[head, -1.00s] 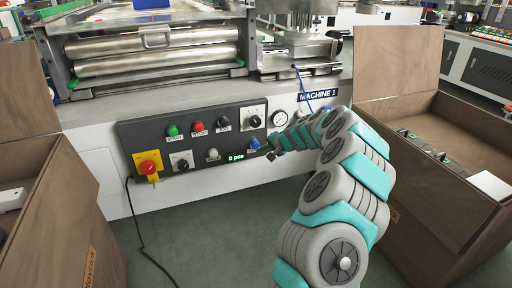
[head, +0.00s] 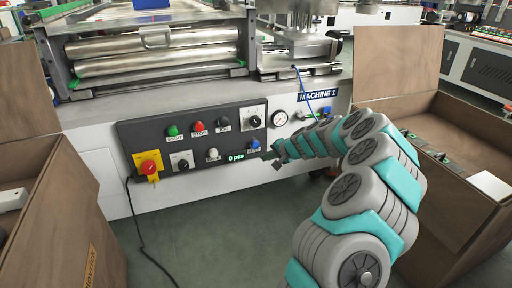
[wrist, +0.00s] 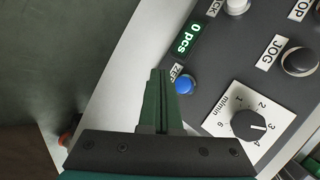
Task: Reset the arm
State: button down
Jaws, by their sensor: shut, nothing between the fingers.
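My gripper (head: 277,158) is shut and empty, just off the lower right end of the dark control panel (head: 150,136) in the head view. In the wrist view my gripper (wrist: 158,76) shows its green fingers closed together, left of the blue button (wrist: 185,84). The blue button (head: 254,144) also shows in the head view, to the upper left of the gripper. I see no contact with it. The display (wrist: 187,38) reads "0 pcs". My arm reaches in from the lower right.
An open cardboard box (head: 464,218) stands right of my arm, another (head: 62,225) at the left. The panel carries green, red, black and white buttons, knobs and a red-on-yellow emergency stop (head: 149,167). A black cable (head: 138,230) hangs to the floor.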

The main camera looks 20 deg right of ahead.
jog(key=s+a+r+n+g+y+p, duration=0.2)
jog(key=s+a+r+n, duration=0.25)
jog(key=a+r, duration=0.6)
jog(key=s+a+r+n+g+p, duration=0.1)
jog(key=s+a+r+n+g, duration=0.15)
jog(key=s+a, duration=0.45)
jog(key=s+a+r+n+g+p, duration=0.1)
jog(key=s+a+r+p, duration=0.15)
jog(key=s+a, duration=0.45)
jog(key=s+d+r+n+g+h+p, duration=0.1)
jog(key=s+d+g+h+p, duration=0.1)
jog(key=s, duration=1.5)
jog(key=s+d+r+n+g+h+p, duration=0.2)
jog(key=s+d+g+h, duration=0.1)
jog(key=s, duration=1.4)
jog(key=shift+d+r+h+p, duration=0.15)
jog(key=shift+d+h+p, duration=0.2)
jog(key=shift+d, duration=0.5)
